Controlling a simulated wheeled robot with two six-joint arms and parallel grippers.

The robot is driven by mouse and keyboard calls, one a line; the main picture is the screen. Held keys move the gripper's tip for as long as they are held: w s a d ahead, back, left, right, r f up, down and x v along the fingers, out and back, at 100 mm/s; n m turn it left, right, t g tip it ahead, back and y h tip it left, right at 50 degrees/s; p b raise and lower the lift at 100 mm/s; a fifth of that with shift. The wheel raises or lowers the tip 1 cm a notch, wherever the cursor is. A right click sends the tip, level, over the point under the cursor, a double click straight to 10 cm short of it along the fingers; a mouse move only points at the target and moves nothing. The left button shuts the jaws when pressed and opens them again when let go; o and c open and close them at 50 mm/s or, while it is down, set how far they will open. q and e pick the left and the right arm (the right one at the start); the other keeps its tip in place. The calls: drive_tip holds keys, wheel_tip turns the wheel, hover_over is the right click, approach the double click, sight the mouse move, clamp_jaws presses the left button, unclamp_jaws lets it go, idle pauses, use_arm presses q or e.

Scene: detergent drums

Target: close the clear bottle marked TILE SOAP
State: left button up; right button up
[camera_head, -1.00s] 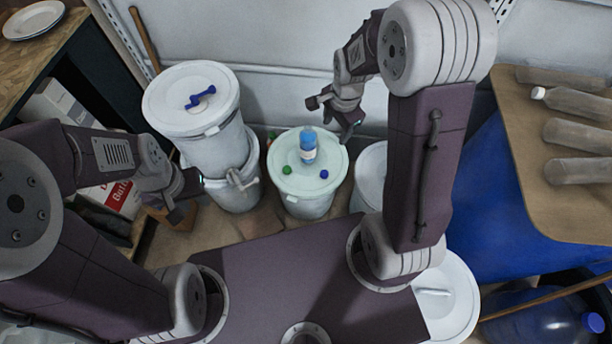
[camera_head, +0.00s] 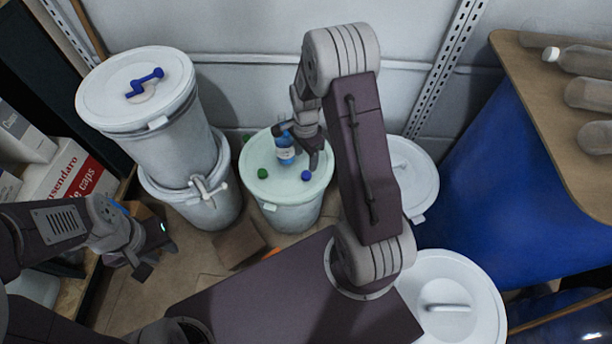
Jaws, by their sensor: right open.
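A clear bottle (camera_head: 285,152) with blue contents and a pale label stands upright on the pale lid of a white drum (camera_head: 290,205); the label's lettering is too small to read. My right gripper (camera_head: 298,146) is open, with its fingers at the upper part of the bottle, hiding its top. I cannot tell whether they touch it. A green cap (camera_head: 262,174) lies on the lid to the left of the bottle, and a blue cap (camera_head: 306,175) lies to its right. My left gripper (camera_head: 152,254) is empty and looks open, low at the left, away from the bottle.
Two stacked white drums (camera_head: 165,120) stand left of the bottle's drum, the upper with a blue handle (camera_head: 145,83) on its lid. Another white-lidded drum (camera_head: 410,175) stands close on the right. A wooden board (camera_head: 560,110) with clear bottles lies over a large blue drum (camera_head: 500,190).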

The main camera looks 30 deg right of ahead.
sight(305, 175)
wheel_tip(305, 175, down, 4)
drive_tip(key=shift+r+b, duration=0.1)
drive_tip(key=shift+b, duration=1)
wheel_tip(305, 175, down, 5)
drive_tip(key=b, duration=0.3)
drive_tip(key=shift+a+f, duration=0.1)
drive_tip(key=shift+f, duration=0.1)
drive_tip(key=shift+r, duration=0.1)
clamp_jaws()
